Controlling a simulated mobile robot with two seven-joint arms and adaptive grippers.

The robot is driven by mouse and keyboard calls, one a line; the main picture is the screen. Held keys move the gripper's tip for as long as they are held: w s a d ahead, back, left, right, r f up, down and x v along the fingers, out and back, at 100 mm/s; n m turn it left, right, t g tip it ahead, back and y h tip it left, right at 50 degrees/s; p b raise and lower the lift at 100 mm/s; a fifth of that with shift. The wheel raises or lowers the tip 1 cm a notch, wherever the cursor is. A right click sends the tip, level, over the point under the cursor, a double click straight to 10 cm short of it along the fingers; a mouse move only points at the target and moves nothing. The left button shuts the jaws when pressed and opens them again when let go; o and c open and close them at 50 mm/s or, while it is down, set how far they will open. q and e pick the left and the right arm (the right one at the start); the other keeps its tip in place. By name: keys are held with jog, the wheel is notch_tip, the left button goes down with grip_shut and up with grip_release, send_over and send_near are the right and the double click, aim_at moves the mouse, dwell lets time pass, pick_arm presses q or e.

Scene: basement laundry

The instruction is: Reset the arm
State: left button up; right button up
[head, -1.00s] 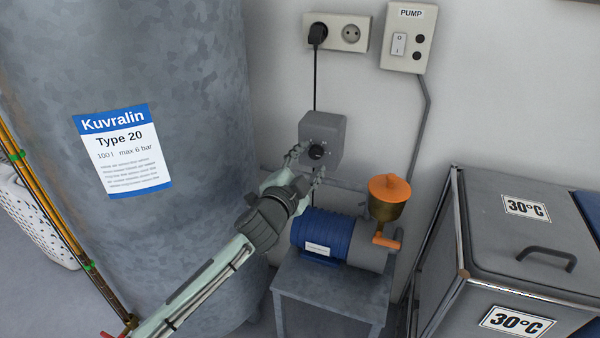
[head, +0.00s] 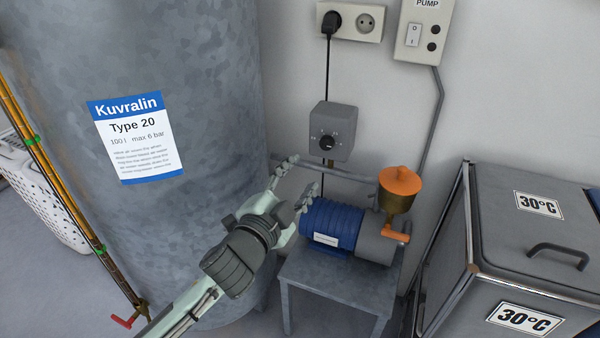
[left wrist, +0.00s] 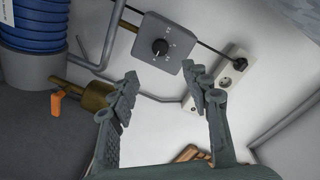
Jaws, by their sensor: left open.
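My left gripper (head: 300,177) is open and empty in the head view, in front of the wall and just left of the blue pump motor. A grey control box (head: 334,131) with a black knob (head: 327,143) is on the wall above and beyond the fingertips, apart from them. In the left wrist view the open fingers (left wrist: 163,98) stand wide apart, with the grey box (left wrist: 158,42) beyond and between them. My right gripper is in neither view.
The blue pump motor (head: 330,226) sits on a small grey table (head: 330,287). A large grey tank (head: 200,60) stands left, a white basket (head: 45,195) beyond it. A socket (head: 368,24) and pump switch (head: 413,35) are above.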

pick_arm(q)
jog(key=s+a+f+n+g+y, duration=0.35)
jog(key=a+f, duration=0.35)
jog(key=f, duration=0.3)
jog(key=s+a+f+n+g+y, duration=0.3)
jog(key=s+a+f+n, duration=0.15)
jog(key=a+f, duration=0.4)
jog(key=s+a+f+n+g, duration=0.2)
jog(key=s+a+f+g, duration=0.1)
jog(key=s+f, duration=0.4)
jog(key=s+a+f+n+g, duration=0.2)
jog(key=s+a+f+g, duration=0.2)
jog(key=s+f, duration=0.3)
jog(key=s+y, duration=0.1)
jog(key=s, duration=0.3)
jog(key=shift+s+f+n, duration=0.15)
jog(key=shift+s+n, duration=0.25)
